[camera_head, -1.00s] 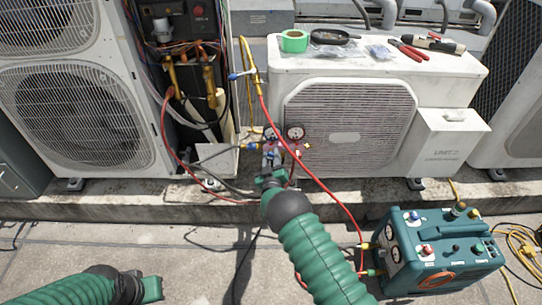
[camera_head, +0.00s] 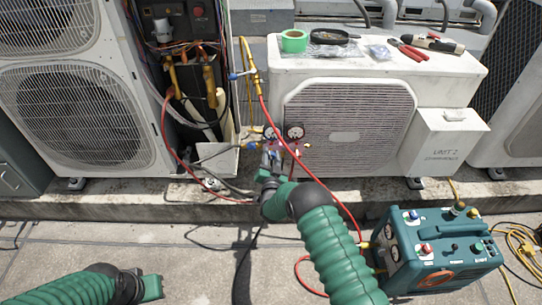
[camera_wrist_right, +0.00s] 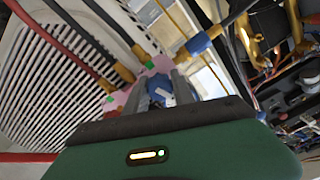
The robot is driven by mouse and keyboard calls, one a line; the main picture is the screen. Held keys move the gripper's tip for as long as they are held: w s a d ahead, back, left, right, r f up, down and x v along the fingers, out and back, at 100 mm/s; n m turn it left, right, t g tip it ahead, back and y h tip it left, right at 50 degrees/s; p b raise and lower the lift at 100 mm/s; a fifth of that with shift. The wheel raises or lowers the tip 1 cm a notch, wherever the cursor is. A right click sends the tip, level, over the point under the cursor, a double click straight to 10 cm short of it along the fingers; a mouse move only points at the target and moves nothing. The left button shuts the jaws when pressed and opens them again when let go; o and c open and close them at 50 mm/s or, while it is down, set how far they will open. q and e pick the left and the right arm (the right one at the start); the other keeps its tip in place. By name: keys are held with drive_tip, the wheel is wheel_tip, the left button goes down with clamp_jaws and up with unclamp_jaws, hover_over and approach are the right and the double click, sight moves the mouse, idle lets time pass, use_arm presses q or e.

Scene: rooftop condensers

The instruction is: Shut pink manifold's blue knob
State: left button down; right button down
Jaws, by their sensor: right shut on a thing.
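The pink manifold (camera_head: 298,147) with two round gauges (camera_head: 294,131) is in front of the middle condenser, partly covered by my right gripper (camera_head: 271,157). The wrist view shows the pink manifold body (camera_wrist_right: 157,66) just past the fingertips. My right gripper (camera_wrist_right: 162,84) has its two grey fingers on either side of the blue knob (camera_wrist_right: 160,87) and is shut on it. The fingers and the gripper body hide part of the knob, and its turned position cannot be read. My left gripper (camera_head: 152,287) is low at the left, over the paving, away from the manifold; its jaws are unclear.
A red hose (camera_head: 330,195) runs past my right arm to the teal machine (camera_head: 435,250). The open cabinet (camera_head: 190,70) with wiring is left of the manifold. Tape (camera_head: 294,40) and pliers (camera_head: 408,50) lie on the white condenser (camera_head: 440,78).

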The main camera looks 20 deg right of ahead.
drive_tip(key=shift+s+a+f+m, duration=0.1)
drive_tip(key=shift+f+m, duration=0.15)
drive_tip(key=shift+m, duration=0.55)
drive_tip(key=shift+s+a+f+m, duration=0.1)
drive_tip(key=shift+f+m, duration=0.15)
drive_tip(key=shift+m, duration=0.55)
drive_tip(key=c, duration=1.5)
unclamp_jaws()
drive_tip(key=o, duration=0.4)
drive_tip(key=shift+w, duration=0.15)
drive_tip(key=shift+o, duration=0.2)
drive_tip(key=shift+r, duration=0.25)
drive_tip(key=shift+d, duration=0.1)
